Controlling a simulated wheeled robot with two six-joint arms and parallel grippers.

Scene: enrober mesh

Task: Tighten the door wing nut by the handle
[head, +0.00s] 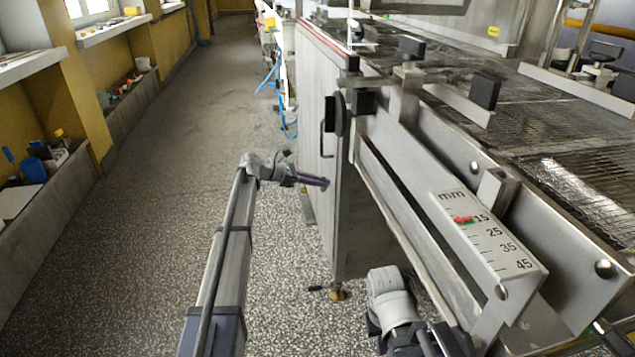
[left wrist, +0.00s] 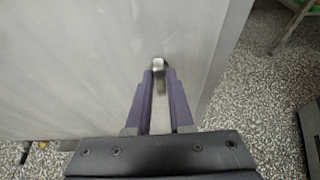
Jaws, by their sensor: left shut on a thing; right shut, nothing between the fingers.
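The door (head: 330,190) is an upright grey metal panel at the end of the machine. My left gripper (head: 325,184) reaches its face from the left, below a dark pull handle (head: 324,142). In the left wrist view the purple fingers (left wrist: 160,95) are shut on a narrow shiny metal piece, apparently the door wing nut (left wrist: 159,66), standing off the panel. Its tip shows between the fingertips; its base is hidden. In the head view it is too small to make out. My right gripper (head: 390,295) is low in front of the machine, shut and empty; its fingertips are hard to see.
The machine frame with a mm scale (head: 485,235) and mesh belt (head: 560,120) fills the right side. A black knob (head: 363,101) sits at the door's top corner. The speckled floor (head: 170,200) left of the door is clear. Wall ledges with small items line the far left.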

